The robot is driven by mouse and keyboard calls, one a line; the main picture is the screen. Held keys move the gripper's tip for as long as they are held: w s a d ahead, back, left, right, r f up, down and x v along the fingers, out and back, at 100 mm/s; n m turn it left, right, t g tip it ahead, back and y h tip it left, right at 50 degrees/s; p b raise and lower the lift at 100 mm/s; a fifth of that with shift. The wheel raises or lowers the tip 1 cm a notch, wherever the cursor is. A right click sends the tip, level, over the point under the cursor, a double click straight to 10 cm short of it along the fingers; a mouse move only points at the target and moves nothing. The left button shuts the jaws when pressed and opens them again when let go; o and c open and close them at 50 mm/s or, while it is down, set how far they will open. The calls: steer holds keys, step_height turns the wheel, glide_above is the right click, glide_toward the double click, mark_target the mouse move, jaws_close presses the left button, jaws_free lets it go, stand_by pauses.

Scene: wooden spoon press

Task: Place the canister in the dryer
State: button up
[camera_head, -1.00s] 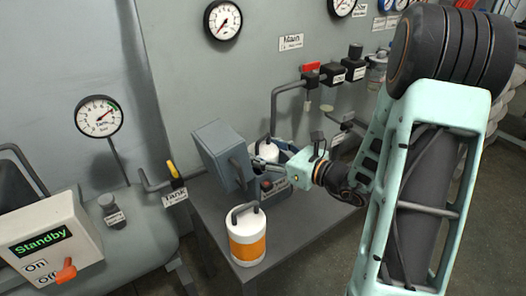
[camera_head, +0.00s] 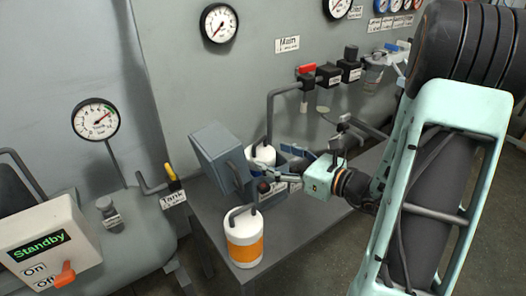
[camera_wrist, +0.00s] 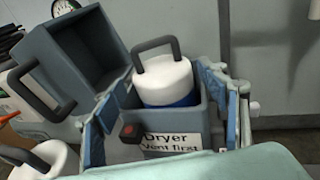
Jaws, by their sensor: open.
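The dryer (camera_head: 270,196) is a grey box on the low bench, with its lid (camera_head: 219,150) swung open to the left. It also shows in the wrist view (camera_wrist: 178,122), labelled "Dryer, Vent first". A white canister with a blue band (camera_head: 264,154) stands upright inside it; the wrist view shows its white top and dark handle (camera_wrist: 163,78), its lower part hidden by the box. A white canister with an orange band (camera_head: 245,240) stands on the bench in front.
A dark red knob (camera_head: 263,187) is on the dryer's front. Pipes and valves (camera_head: 306,80) stand behind on the right. A tank with a Standby control box (camera_head: 45,240) is at left. The bench (camera_head: 212,215) has free room left of the orange-band canister.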

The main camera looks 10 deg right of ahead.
steer(key=v, duration=0.6)
steer(key=shift+s, duration=0.15)
